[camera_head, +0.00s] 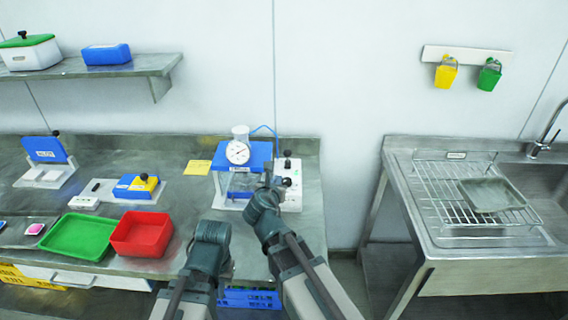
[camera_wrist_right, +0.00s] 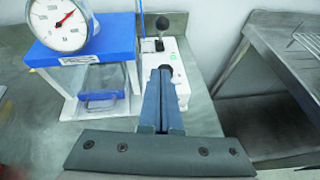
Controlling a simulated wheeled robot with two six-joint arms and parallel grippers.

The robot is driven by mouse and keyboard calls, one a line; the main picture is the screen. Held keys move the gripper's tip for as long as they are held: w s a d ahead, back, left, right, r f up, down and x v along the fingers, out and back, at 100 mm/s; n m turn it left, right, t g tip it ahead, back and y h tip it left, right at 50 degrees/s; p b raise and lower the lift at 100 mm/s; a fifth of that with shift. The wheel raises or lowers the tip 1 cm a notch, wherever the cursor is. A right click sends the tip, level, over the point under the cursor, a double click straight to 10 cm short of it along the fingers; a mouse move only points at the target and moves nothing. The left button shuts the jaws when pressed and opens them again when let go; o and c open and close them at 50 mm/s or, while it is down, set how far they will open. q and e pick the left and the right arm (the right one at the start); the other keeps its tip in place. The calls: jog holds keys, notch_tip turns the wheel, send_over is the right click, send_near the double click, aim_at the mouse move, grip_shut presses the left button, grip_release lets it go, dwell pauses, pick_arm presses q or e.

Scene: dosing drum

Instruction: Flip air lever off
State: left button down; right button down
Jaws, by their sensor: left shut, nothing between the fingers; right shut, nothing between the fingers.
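A white control box (camera_head: 291,188) stands on the steel bench, at the right of the blue-topped dosing unit (camera_head: 243,160). A lever with a black ball knob (camera_head: 287,154) rises at its back; the knob also shows in the right wrist view (camera_wrist_right: 162,22). A second dark knob or fitting sits lower on the box face. My right gripper (camera_head: 268,172) is shut and empty. In the right wrist view its fingertips (camera_wrist_right: 160,72) overlap the box's front part, below the lever; contact cannot be told. My left gripper (camera_head: 212,235) is shut over the bench front, its fingertips hard to make out.
A round dial gauge (camera_head: 238,152) and a thin blue hose top the dosing unit. A red bin (camera_head: 142,234) and green tray (camera_head: 79,236) lie left of my left arm. A yellow note (camera_head: 197,167) lies on the bench. A sink counter (camera_head: 430,235) stands right, across a gap.

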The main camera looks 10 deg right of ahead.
jog(key=b+x, duration=0.4)
jog(key=x, duration=0.6)
jog(key=shift+s+f, duration=0.1)
jog(key=shift+w+d+r+p, duration=0.25)
jog(key=shift+w+r+p, duration=0.05)
jog(key=shift+w, duration=0.2)
jog(key=shift+w+d+r+p, duration=0.2)
jog(key=shift+w+r+p, duration=0.1)
jog(key=shift+w, duration=0.25)
jog(key=shift+w+d+r, duration=0.25)
jog(key=shift+w+d, duration=0.15)
jog(key=shift+w, duration=0.3)
